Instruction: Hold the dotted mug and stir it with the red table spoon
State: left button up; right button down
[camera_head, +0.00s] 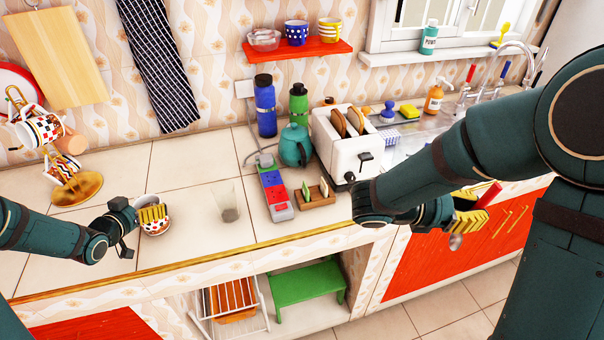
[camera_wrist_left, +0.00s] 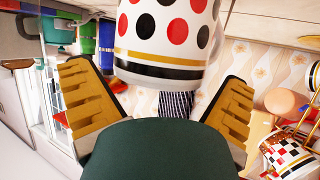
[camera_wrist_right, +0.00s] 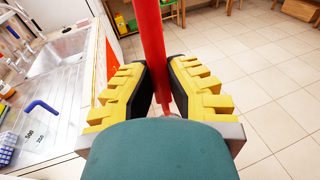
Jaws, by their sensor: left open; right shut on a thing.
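A white mug with red and black dots and a gold band (camera_wrist_left: 165,35) is just ahead of my left gripper (camera_wrist_left: 155,95), between its spread fingers; no grip on it shows. In the head view the mug (camera_head: 155,229) is on the counter near the front edge, partly hidden by my left gripper (camera_head: 152,213). My right gripper (camera_head: 470,216) is shut on the red spoon (camera_head: 490,195) and holds it in front of the red cabinet. The spoon's metal bowl hangs below the fingers. In the right wrist view the red handle (camera_wrist_right: 150,40) stands between the fingers.
A clear glass (camera_head: 229,200), a power strip (camera_head: 273,192) and a small toast rack (camera_head: 315,196) stand between the arms. A white toaster (camera_head: 345,140) is behind. A mug tree (camera_head: 78,187) with patterned mugs is at the left. A blue dotted mug (camera_head: 297,33) sits on the red shelf.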

pick_arm(q)
jog(key=shift+x, duration=0.9)
jog(key=c, duration=1.1)
jog(key=o, duration=1.1)
jog(key=v, duration=1.2)
